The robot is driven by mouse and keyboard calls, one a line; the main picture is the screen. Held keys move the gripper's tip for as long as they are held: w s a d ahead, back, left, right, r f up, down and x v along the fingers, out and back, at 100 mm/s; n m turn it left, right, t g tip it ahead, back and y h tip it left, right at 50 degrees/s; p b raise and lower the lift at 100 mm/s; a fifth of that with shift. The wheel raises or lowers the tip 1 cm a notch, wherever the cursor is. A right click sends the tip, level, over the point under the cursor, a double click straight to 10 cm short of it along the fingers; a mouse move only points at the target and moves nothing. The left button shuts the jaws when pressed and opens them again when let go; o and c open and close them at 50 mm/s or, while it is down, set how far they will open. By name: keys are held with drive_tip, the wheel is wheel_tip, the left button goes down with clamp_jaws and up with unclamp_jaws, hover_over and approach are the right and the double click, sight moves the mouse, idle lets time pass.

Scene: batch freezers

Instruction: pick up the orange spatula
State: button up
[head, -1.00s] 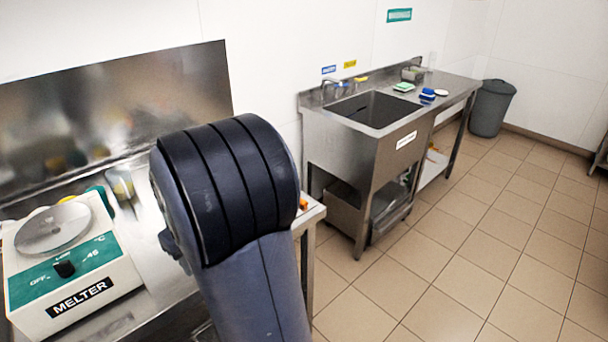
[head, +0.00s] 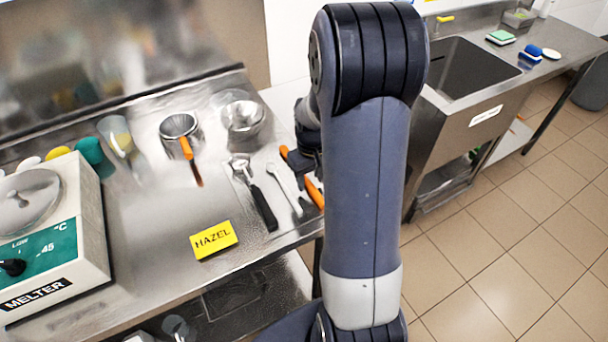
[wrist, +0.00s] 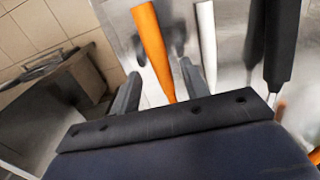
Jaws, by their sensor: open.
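The orange spatula lies on the steel counter (head: 150,235), on the right beside a white-handled tool (head: 284,190). In the head view its orange handle (head: 314,192) shows partly, with another bit of orange left of my gripper; my arm hides the rest. In the wrist view the orange handle (wrist: 148,35) runs down between my two fingers. My gripper (wrist: 158,74) is open, with one finger on each side of the handle in the picture; I cannot tell how far above it they are. In the head view my gripper (head: 306,160) is partly hidden by my arm.
A black-handled scoop (head: 263,208) lies left of the white tool. A steel pot (head: 177,125) with an orange handle, a bowl (head: 243,117), a yellow HAZEL sign (head: 213,240) and the melter (head: 60,235) share the counter. A sink (head: 465,70) stands beyond.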

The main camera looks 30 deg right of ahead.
drive_tip(key=shift+f, duration=0.8)
clamp_jaws()
